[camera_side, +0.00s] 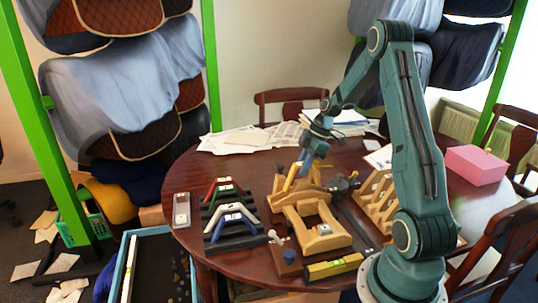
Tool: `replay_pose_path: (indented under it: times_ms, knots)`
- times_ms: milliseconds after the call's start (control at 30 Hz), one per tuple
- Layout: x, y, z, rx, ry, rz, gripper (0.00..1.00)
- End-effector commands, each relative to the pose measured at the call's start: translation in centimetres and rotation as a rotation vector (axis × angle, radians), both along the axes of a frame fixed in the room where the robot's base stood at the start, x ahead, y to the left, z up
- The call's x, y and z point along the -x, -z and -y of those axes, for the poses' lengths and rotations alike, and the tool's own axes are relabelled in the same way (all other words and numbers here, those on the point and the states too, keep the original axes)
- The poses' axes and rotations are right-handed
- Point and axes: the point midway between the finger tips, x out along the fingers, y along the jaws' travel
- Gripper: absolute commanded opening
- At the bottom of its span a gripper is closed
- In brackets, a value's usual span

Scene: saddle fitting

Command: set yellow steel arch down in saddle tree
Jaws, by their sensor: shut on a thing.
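The yellow steel arch (291,177) is a small yellow piece showing just beside my gripper (304,171). My gripper points down and is shut on it; the fingers and arm hide part of the arch. The wooden saddle tree (318,240) lies on the round table in front of and below the gripper. The arch is above the rear part of the tree. I cannot tell whether it touches the wood.
A yellow level (333,267) lies at the table's front. A dark clamp-like tool (343,184), a slatted wooden rack (376,196), papers (243,138) and a pink box (474,165) are around.

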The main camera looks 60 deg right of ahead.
Motion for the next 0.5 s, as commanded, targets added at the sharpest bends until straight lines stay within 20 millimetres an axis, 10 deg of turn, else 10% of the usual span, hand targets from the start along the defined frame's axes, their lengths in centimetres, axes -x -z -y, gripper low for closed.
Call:
replay_pose_path:
  times_ms: [500]
  knots:
    - [0.01,0.93,-0.03,-0.001,0.0,-0.001,0.0]
